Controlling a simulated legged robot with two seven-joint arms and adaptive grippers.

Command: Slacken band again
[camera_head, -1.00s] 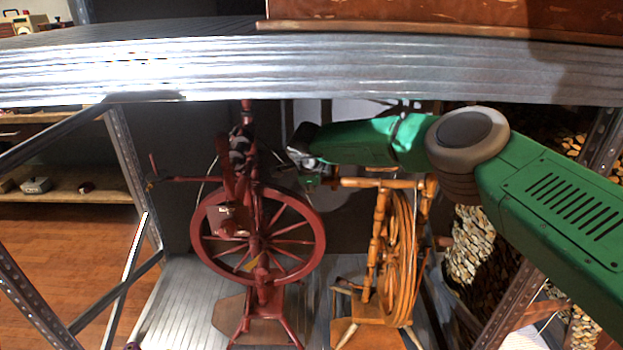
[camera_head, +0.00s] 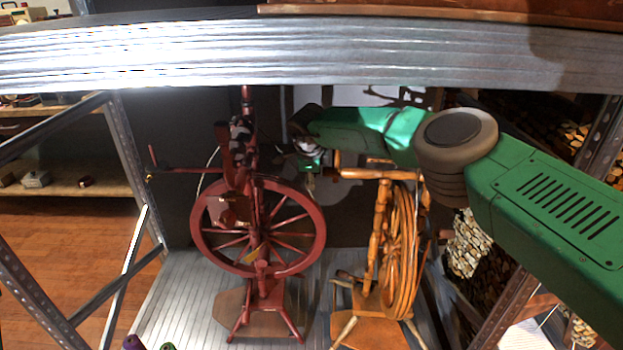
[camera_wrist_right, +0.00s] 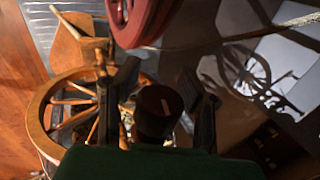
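A dark red spinning wheel (camera_head: 318,222) stands upright on the lower shelf, left of a lighter wooden spinning wheel (camera_head: 400,250). A thin pale cord (camera_head: 208,170) shows beside the red wheel's upper part. My right gripper (camera_head: 310,178) hangs behind and right of the red wheel's upper part, its fingertips small and dim. In the right wrist view, a dark reddish-brown knob (camera_wrist_right: 158,110) with a light mark lies between the two separated fingers of my right gripper (camera_wrist_right: 165,95). Gaps show on both sides; contact deeper in is hidden. My left gripper is not in view.
A thick grey upper shelf edge (camera_head: 300,62) crosses above the wheels. Perforated metal posts (camera_head: 130,165) bound the bay. Stacked firewood (camera_head: 468,245) is at the right. Purple (camera_head: 133,343) and green spools lie at the front. Bare shelf floor (camera_head: 180,290) shows at the front left.

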